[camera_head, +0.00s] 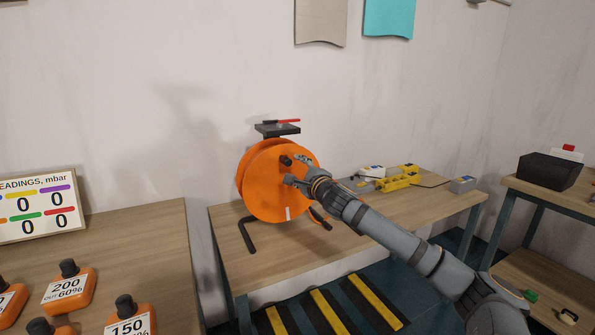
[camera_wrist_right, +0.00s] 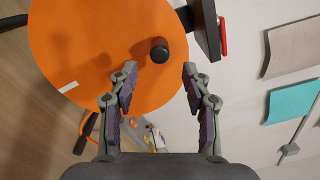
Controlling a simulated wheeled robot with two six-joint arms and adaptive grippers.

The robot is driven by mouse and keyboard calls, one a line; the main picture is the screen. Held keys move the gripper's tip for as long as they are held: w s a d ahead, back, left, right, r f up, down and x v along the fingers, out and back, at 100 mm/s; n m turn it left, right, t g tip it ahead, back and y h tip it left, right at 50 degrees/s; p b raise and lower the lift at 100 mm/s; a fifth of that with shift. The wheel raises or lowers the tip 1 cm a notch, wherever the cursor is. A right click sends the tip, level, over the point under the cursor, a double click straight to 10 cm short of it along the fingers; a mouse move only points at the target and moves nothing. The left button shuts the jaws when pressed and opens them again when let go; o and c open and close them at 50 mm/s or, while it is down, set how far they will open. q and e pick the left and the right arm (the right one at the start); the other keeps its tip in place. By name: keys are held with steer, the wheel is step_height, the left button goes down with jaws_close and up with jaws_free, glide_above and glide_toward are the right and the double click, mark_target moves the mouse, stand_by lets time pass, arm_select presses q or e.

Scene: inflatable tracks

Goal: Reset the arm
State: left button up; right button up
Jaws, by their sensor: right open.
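My right arm (camera_head: 400,240) reaches in from the lower right in the head view. Its gripper (camera_head: 294,170) is in front of the face of an orange reel (camera_head: 265,195), close to the reel's dark knob (camera_head: 285,160). In the right wrist view my right gripper (camera_wrist_right: 160,78) is open, with nothing between its fingers. There the knob (camera_wrist_right: 159,51) shows just beyond the fingertips, between them, on the orange disc (camera_wrist_right: 85,50). I cannot tell whether the gripper touches the knob. My left gripper is not in view.
The reel stands on a wooden table (camera_head: 440,200) with yellow and grey devices (camera_head: 398,180) behind my arm. A left table (camera_head: 150,240) holds orange weights (camera_head: 68,290) and a readings board (camera_head: 40,206). A black box (camera_head: 548,171) stands on the right table. A wall is behind.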

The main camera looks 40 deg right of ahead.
steer(key=shift+s+a, duration=0.15)
steer(key=shift+s, duration=0.05)
stand_by(0.5)
